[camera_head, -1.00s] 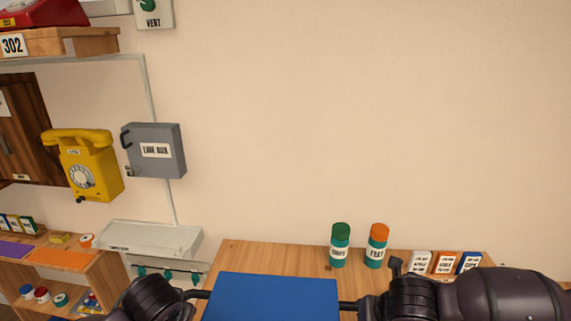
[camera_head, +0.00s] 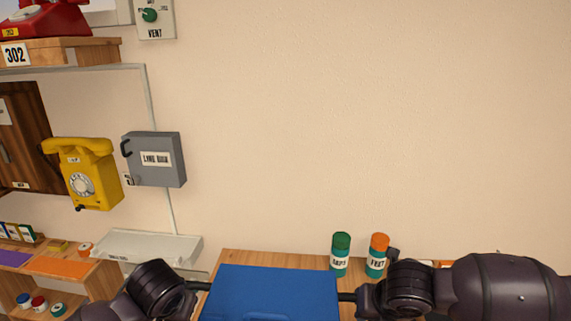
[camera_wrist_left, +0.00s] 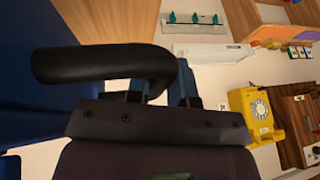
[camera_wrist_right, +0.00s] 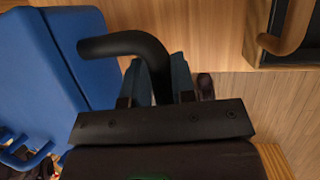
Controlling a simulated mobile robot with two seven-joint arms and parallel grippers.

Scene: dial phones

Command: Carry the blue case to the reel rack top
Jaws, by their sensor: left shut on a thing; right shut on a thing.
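The blue case (camera_head: 270,290) is held between my two grippers at the bottom middle of the head view. It hides part of the wooden top behind it. My left gripper (camera_head: 200,286) is shut on the case's left side handle, a black bar that shows large in the left wrist view (camera_wrist_left: 105,65). My right gripper (camera_head: 347,297) is shut on the right side handle, which shows as a black bent bar in the right wrist view (camera_wrist_right: 130,48). The case's blue body (camera_wrist_right: 75,50) also shows there. I cannot tell which surface is the reel rack top.
A wooden top (camera_head: 290,262) behind the case bears a green-capped bottle (camera_head: 340,255) and an orange-capped one (camera_head: 377,256). A yellow phone (camera_head: 85,172) and grey box (camera_head: 154,159) hang on the wall at left. Shelves with small goods (camera_head: 62,268) stand lower left.

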